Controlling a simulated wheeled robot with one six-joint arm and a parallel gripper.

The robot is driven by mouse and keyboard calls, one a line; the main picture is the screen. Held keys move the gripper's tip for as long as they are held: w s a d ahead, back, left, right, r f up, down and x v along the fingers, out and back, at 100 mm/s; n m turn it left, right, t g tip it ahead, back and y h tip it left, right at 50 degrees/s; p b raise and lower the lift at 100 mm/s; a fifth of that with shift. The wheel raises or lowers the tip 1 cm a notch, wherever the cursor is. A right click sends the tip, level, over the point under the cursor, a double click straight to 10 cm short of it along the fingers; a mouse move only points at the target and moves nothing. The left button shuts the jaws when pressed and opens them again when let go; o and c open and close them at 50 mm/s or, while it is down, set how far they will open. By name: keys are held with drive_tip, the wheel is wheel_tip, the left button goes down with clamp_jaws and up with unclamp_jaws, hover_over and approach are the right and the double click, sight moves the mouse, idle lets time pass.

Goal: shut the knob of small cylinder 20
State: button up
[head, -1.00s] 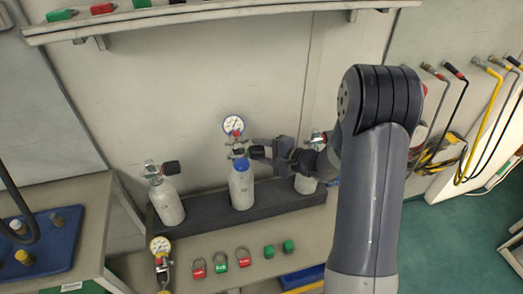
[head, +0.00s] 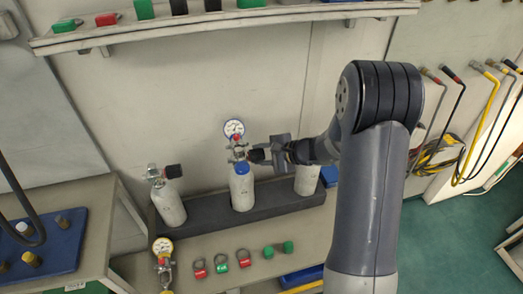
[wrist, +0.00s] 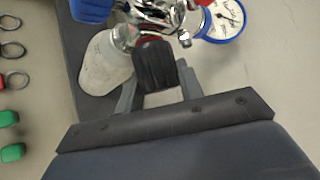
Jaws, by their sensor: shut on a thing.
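Three white cylinders stand in a dark rack (head: 213,203) against the wall. The middle cylinder (head: 243,192) has a blue collar, a metal valve and a black knob (head: 256,156) on its right side. My gripper (head: 264,154) is shut on that knob. In the wrist view, the ribbed black knob (wrist: 155,65) sits between the two fingers of my gripper (wrist: 158,84), beside the metal valve (wrist: 150,14). I cannot read any cylinder number. The left cylinder (head: 168,205) has its own black knob (head: 173,171). The right cylinder (head: 307,180) is partly hidden by my arm.
A blue-rimmed gauge (head: 234,129) stands above the middle valve, close to my gripper. A shelf (head: 220,24) runs above. Hoses (head: 470,130) hang at right.

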drive_tip(key=shift+r+g+p, duration=0.1)
drive_tip(key=shift+g+p, duration=0.2)
drive_tip(key=o, duration=1)
drive_tip(key=shift+d, duration=0.1)
drive_tip(key=b+v, duration=0.1)
drive_tip(key=v, duration=0.9)
drive_tip(key=shift+s+r+b, duration=0.25)
drive_tip(key=shift+b, duration=0.05)
drive_tip(key=shift+d, duration=0.15)
